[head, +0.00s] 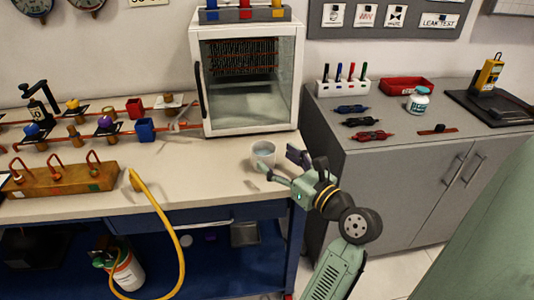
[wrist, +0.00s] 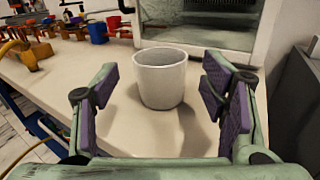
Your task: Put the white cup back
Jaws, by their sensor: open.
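The white cup (head: 264,153) stands upright on the beige workbench top, near its right end and in front of the glass-fronted cabinet. In the wrist view the cup (wrist: 161,78) is between and a little beyond my open fingers, with a gap on each side. My gripper (head: 278,166) comes in from the lower right in the head view, its fingers spread near the cup. In the wrist view its purple finger pads (wrist: 160,108) face each other with nothing between them touching the cup.
The cabinet (head: 250,80) stands just behind the cup. Copper piping with valves and a blue cup (head: 145,130) lies to the left. A yellow hose (head: 160,215) hangs over the bench's front edge. A grey counter (head: 400,150) with markers, a red tray and a white bottle is at right.

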